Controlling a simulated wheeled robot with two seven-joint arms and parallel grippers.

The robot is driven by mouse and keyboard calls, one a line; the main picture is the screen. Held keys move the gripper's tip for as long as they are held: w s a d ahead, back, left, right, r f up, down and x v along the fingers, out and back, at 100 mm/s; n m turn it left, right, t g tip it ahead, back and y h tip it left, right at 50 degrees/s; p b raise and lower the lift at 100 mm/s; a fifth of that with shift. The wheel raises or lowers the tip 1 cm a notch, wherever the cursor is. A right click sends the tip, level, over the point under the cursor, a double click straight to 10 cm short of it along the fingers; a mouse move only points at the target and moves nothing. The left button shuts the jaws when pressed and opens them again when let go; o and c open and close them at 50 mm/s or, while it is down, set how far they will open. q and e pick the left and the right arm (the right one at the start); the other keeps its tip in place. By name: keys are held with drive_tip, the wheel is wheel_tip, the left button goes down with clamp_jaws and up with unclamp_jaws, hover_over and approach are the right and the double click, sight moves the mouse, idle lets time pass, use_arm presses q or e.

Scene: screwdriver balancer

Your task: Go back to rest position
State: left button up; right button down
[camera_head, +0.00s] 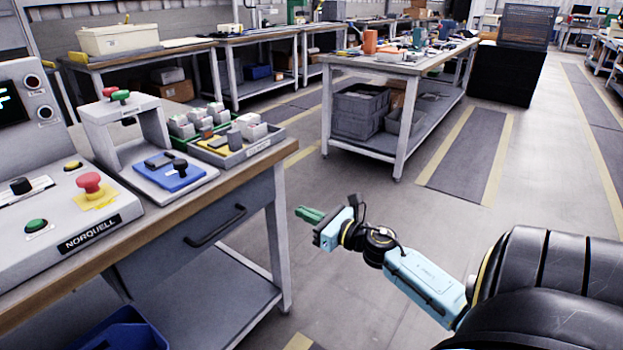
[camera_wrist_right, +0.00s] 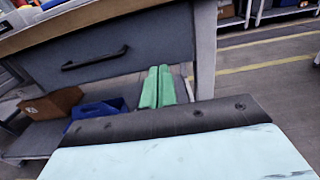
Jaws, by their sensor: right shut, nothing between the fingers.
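My right gripper (camera_head: 308,214) has green fingers and a light blue body. In the head view it hangs in the air over the aisle, to the right of the workbench (camera_head: 262,165) and apart from it. In the right wrist view its two green fingers (camera_wrist_right: 158,87) lie side by side, shut with nothing between them. They point toward the bench's drawer front (camera_wrist_right: 100,58) and leg. My right arm comes in from the lower right. My left gripper is not in view.
The bench carries a grey control panel with a red button (camera_head: 89,182), a frame with a blue plate (camera_head: 174,176), and a tray (camera_head: 236,158) of small parts. A second table (camera_head: 385,66) stands farther back. The floor (camera_head: 375,310) around my right gripper is clear.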

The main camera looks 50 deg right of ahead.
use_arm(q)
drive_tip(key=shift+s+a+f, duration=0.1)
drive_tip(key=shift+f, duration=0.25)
use_arm(e)
drive_tip(key=shift+s, duration=0.6)
